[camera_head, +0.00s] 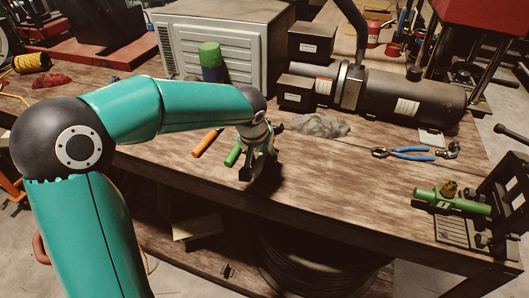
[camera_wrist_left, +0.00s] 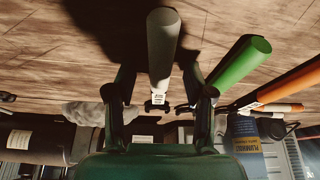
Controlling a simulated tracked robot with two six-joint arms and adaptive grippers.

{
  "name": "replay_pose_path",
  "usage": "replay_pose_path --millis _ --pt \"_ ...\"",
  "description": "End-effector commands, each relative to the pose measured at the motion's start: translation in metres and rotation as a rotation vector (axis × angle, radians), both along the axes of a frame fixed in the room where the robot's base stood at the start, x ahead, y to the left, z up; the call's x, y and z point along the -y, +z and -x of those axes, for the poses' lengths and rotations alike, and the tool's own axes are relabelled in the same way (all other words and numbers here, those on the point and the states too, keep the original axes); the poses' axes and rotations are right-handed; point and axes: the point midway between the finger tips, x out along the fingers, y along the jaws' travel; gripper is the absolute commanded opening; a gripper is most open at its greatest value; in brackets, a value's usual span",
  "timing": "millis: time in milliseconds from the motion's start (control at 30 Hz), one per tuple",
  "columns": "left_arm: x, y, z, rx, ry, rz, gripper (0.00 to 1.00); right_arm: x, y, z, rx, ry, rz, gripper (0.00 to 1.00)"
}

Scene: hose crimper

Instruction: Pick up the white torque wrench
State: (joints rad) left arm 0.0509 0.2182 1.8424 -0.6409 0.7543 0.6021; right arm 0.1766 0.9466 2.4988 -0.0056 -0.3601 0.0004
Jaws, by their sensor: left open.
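My left gripper (camera_head: 258,166) is low over the workbench, fingers spread, beside two tools with green and orange handles. In the left wrist view, a tool with a thick grey handle and a pale, whitish shaft, probably the white torque wrench (camera_wrist_left: 162,52), shows between the two open fingers (camera_wrist_left: 158,82). I see no finger closed on it. In the head view, the gripper largely hides this tool. The green-handled tool (camera_head: 234,155) lies just left of the gripper, and the orange-handled tool (camera_head: 207,142) lies farther left. My right gripper is not in view.
A grey rag (camera_head: 320,126) lies right of the gripper. Behind stand a beige vented box (camera_head: 215,62) and a dark cylindrical machine (camera_head: 410,98). Blue pliers (camera_head: 410,153) and a green fitting (camera_head: 452,203) lie to the right. The bench front between is clear.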

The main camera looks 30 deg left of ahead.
Motion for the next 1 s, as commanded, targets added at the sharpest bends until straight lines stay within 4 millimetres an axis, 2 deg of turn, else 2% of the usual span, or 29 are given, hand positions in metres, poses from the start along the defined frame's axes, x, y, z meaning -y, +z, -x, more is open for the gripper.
replay_pose_path --millis 400,467,733,1000 --pt "-0.0001 -0.0027 0.0000 0.001 0.000 0.000 0.53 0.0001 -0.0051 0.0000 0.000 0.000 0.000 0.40" --pt "-0.0001 -0.0017 0.0001 0.001 0.000 0.000 0.44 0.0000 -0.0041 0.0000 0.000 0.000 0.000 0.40" --pt "-0.0001 -0.0025 0.0004 -0.001 0.000 -0.001 0.00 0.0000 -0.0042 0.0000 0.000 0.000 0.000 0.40" --pt "-0.0002 -0.0028 0.0005 -0.001 0.000 -0.001 0.00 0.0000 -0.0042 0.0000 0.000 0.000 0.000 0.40"
